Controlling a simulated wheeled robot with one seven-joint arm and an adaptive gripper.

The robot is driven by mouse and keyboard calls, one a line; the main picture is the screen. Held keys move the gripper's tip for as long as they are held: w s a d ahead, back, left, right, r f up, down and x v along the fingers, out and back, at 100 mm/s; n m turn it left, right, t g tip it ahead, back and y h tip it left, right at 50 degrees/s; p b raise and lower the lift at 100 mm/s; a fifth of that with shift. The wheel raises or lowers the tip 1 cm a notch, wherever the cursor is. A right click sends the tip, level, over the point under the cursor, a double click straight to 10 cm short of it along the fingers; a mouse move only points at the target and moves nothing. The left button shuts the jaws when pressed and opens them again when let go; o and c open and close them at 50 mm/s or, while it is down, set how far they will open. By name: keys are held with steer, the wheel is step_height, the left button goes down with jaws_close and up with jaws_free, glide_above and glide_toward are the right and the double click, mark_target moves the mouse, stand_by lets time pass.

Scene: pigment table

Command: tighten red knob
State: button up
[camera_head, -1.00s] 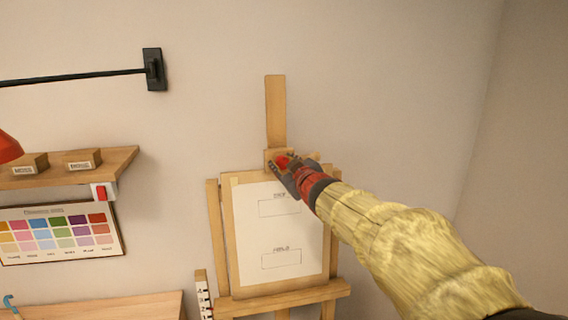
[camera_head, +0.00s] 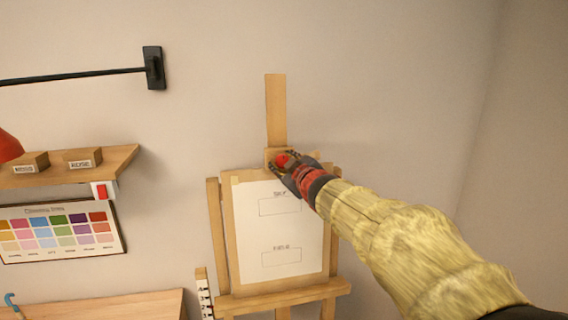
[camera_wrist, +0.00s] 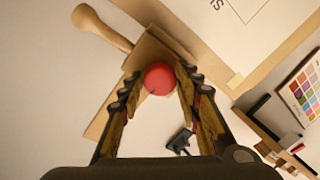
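The red knob (camera_head: 282,160) sits on the wooden clamp block at the top of the easel (camera_head: 275,112). In the wrist view the round red knob (camera_wrist: 159,79) lies between the tips of my two fingers, with a narrow gap showing on each side. My gripper (camera_head: 285,169) is open around the knob, reaching in from the lower right; in the wrist view my gripper (camera_wrist: 157,92) has its fingers spread. A board with a white sheet (camera_head: 281,232) stands on the easel below the knob.
A wall shelf (camera_head: 115,166) with small labelled boxes is at left, with a red switch (camera_head: 101,191) and a colour chart (camera_head: 60,233) below it. A black lamp arm (camera_head: 75,77) crosses the upper left. The wall right of the easel is bare.

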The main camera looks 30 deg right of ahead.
steer(key=o, duration=0.3)
steer(key=v, duration=1.2)
stand_by(0.4)
